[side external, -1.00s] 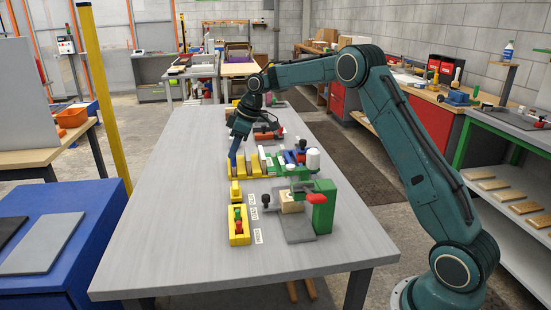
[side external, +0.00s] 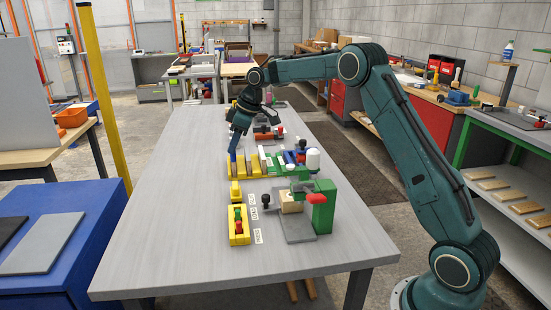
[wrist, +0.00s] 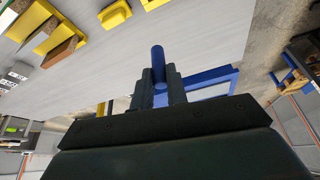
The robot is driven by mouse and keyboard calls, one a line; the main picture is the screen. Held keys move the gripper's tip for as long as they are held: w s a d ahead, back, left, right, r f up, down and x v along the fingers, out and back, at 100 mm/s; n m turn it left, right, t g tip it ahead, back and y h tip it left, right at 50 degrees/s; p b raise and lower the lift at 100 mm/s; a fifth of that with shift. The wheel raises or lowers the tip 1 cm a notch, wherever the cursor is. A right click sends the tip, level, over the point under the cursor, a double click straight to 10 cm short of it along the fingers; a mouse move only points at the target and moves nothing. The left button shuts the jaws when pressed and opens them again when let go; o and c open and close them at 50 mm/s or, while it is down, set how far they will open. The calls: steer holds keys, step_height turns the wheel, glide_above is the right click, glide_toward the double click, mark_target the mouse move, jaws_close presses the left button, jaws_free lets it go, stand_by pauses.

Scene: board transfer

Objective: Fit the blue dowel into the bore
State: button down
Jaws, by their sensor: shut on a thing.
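My gripper (wrist: 160,85) is shut on the blue dowel (wrist: 158,58), which sticks out beyond the fingertips in the wrist view. In the side view the dowel (side external: 233,143) hangs below my gripper (side external: 238,128), slightly tilted, at the left end of the yellow rack (side external: 240,172). The rack has several upright yellow dividers with wood-coloured pieces. Whether the dowel's lower end touches anything is unclear. I cannot make out the bore in either view.
A green fixture (side external: 322,208) with a red knob and a wooden block (side external: 291,203) stands on a grey plate nearer the camera. The table's (side external: 175,200) left side is clear.

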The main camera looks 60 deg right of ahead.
stand_by(0.4)
steer(key=s+a+f+m+t+h, duration=0.1)
steer(key=s+a+f+m+h, duration=0.1)
steer(key=s+a+f+m, duration=0.4)
steer(key=shift+s+a+f+m, duration=0.4)
steer(key=shift+s+a+f, duration=2.25)
steer(key=shift+s, duration=2.05)
